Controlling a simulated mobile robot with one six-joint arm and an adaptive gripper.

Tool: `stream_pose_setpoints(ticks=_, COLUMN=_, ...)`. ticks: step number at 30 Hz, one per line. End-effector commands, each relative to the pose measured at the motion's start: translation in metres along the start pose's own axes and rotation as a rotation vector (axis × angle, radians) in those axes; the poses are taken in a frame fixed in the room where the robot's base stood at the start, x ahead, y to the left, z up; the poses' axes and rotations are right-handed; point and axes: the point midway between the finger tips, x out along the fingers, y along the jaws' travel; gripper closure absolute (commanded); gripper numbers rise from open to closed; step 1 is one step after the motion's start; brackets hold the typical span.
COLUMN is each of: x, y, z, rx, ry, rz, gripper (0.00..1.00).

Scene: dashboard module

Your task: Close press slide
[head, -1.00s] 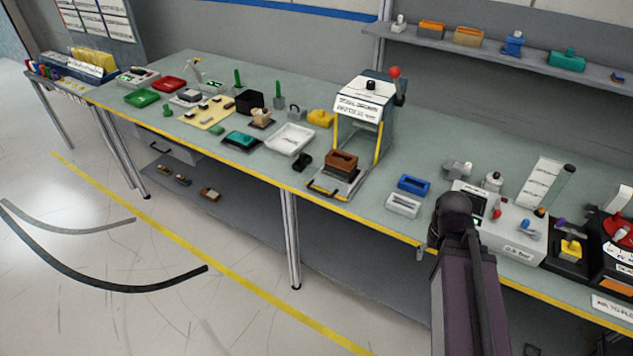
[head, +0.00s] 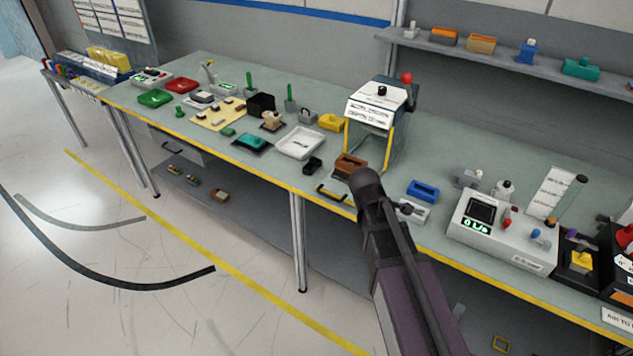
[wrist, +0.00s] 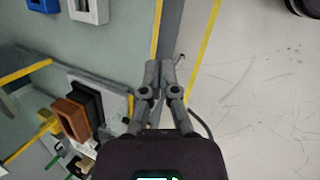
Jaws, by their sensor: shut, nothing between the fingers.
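The press (head: 378,112) stands on the bench with a white top, yellow posts and a red knob. Its slide (wrist: 86,84) is pulled out toward the bench's front edge and carries a brown block (head: 350,162), also seen in the wrist view (wrist: 72,118). The slide's dark handle (head: 334,196) sticks out at the front edge; my arm covers part of the slide in the head view. My gripper (wrist: 166,64) is shut and empty over the yellow front edge, beside the slide. In the head view its fingers (head: 412,209) show just past my wrist, in front of the white tray.
A blue tray (head: 422,190) and a white tray (wrist: 89,10) lie right of the press. A grey test box (head: 500,230) stands farther right. A small black block (head: 312,166) and a white bin (head: 299,143) are to the left. The floor before the bench is open.

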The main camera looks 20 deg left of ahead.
Motion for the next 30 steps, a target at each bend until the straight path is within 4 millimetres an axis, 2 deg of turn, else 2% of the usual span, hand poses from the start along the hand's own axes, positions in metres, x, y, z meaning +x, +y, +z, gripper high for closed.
stream_pose_setpoints(ticks=1, x=-0.005, y=0.005, z=-0.018, rx=-0.086, ry=-0.004, rz=0.028, gripper=1.00)
stream_pose_setpoints(ticks=9, x=-0.036, y=0.015, z=-0.094, rx=-0.544, ry=-0.054, rz=0.176, gripper=1.00)
stream_pose_setpoints(ticks=18, x=-0.080, y=0.012, z=-0.181, rx=-1.032, ry=-0.152, rz=0.337, gripper=1.00)
stream_pose_setpoints(ticks=24, x=-0.102, y=0.005, z=-0.219, rx=-1.246, ry=-0.215, rz=0.409, gripper=1.00)
stream_pose_setpoints(ticks=30, x=-0.109, y=0.002, z=-0.230, rx=-1.317, ry=-0.240, rz=0.432, gripper=1.00)
